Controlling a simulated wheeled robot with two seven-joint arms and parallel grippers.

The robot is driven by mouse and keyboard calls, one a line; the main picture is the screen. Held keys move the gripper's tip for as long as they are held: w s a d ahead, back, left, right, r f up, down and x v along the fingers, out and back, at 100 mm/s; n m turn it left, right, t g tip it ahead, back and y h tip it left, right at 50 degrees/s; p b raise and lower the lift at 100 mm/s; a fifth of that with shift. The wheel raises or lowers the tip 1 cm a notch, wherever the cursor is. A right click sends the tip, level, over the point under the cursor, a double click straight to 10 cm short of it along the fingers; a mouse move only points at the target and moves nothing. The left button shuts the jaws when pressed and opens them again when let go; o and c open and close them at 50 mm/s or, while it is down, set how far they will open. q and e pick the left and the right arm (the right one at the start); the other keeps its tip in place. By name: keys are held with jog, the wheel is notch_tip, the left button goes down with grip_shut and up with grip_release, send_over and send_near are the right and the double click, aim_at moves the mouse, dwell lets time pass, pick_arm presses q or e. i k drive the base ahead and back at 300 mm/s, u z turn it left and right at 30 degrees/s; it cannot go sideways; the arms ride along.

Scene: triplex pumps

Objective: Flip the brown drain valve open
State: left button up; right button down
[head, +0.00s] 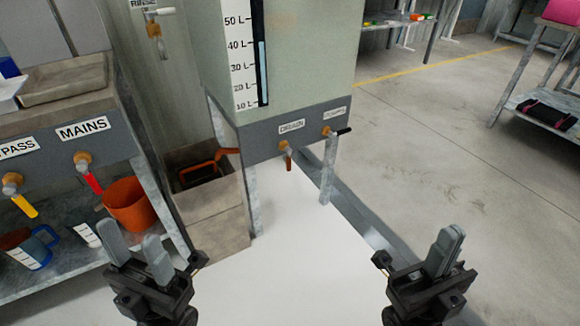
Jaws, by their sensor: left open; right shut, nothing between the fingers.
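The brown drain valve (288,160) is on the front of the grey panel under the tank, below the DRAIN label (291,127). Its short brown handle points down. An orange-brown spout (228,151) sticks out of the panel's left side, above a stone-like basin (205,193). My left gripper (130,240) is open and empty at lower left, well short of the valve. My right gripper (446,246) is shut and empty at lower right, also apart from the valve.
A black-handled valve (337,131) sits right of the drain valve. The tank (310,60) stands on metal legs (329,170). At left are the MAINS valve (83,162) with a red handle, a yellow-handled valve (14,184) and an orange bucket (130,204).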

aim_at(289, 163)
jog(key=z, duration=0.7)
jog(key=i, duration=0.85)
jog(key=z, duration=0.15)
